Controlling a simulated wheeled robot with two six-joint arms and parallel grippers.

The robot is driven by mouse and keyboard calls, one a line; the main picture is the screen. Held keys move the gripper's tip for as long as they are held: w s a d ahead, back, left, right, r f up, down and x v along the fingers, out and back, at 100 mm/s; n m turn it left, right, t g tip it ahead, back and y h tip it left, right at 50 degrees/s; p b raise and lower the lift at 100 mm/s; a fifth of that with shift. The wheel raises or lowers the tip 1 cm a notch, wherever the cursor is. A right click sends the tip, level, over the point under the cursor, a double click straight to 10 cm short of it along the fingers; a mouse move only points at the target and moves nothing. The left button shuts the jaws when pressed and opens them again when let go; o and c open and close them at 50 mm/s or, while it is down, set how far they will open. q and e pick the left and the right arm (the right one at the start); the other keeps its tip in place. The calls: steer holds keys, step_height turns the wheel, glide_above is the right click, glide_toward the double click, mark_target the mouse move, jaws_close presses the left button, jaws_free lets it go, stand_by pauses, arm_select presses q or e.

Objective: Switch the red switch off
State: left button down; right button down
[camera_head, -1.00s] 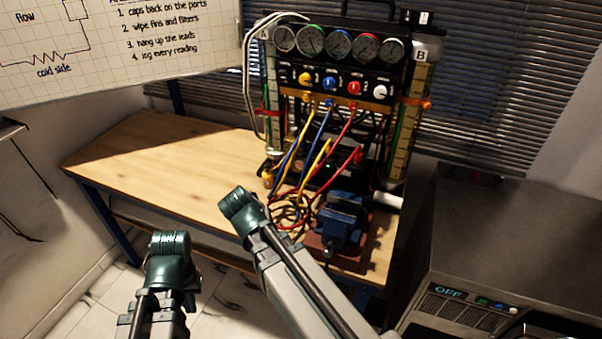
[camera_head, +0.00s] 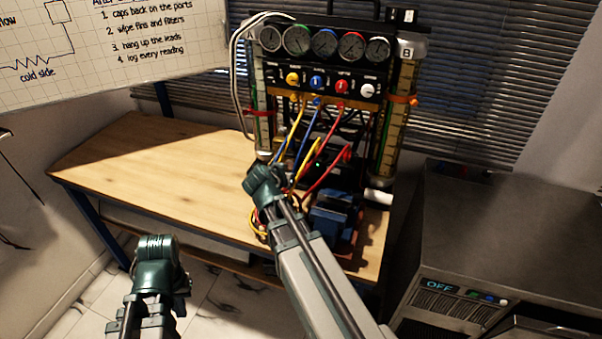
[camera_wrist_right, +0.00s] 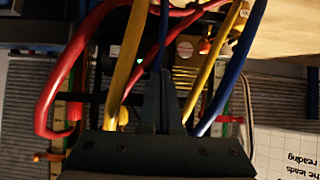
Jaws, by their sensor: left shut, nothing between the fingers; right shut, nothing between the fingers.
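A small red-orange glow (camera_wrist_right: 205,45) shows among the cables in the right wrist view; it may be the red switch, but cables partly cover it. A green light (camera_wrist_right: 141,60) is lit near it and also shows on a dark unit (camera_head: 318,165) low in the rig in the head view. My right gripper (camera_wrist_right: 164,78) is shut and empty, its tips among the cables in front of that unit. In the head view my right arm hides its fingers. My left gripper (camera_head: 158,255) is low at the left, in front of the bench, apart from the rig.
The gauge rig (camera_head: 325,78) stands on the wooden bench (camera_head: 150,165). Yellow, blue and red cables (camera_head: 325,181) hang before it. A blue vise (camera_head: 333,215) is beside my right arm. A grey machine (camera_head: 480,220) with an OFF display stands right. The bench's left side is clear.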

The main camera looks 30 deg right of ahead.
mark_target(305, 167)
steer(key=b+x, duration=0.8)
steer(key=x, duration=0.6)
steer(key=f+b, duration=0.1)
steer(key=b, duration=0.1)
steer(key=shift+d+f+h+b, duration=0.1)
steer(key=shift+f+h+b, duration=0.05)
steer(key=shift+h+b, duration=0.2)
steer(key=shift+w+d+r+t+p, duration=0.1)
steer(key=shift+r+t+p, duration=0.05)
steer(key=shift+r+p, duration=0.4)
steer(key=shift+w+d+r+t+p, duration=0.15)
steer(key=shift+r+p, duration=0.2)
steer(key=shift+r, duration=0.25)
steer(key=shift+a, duration=0.1)
steer(key=shift+s, duration=0.15)
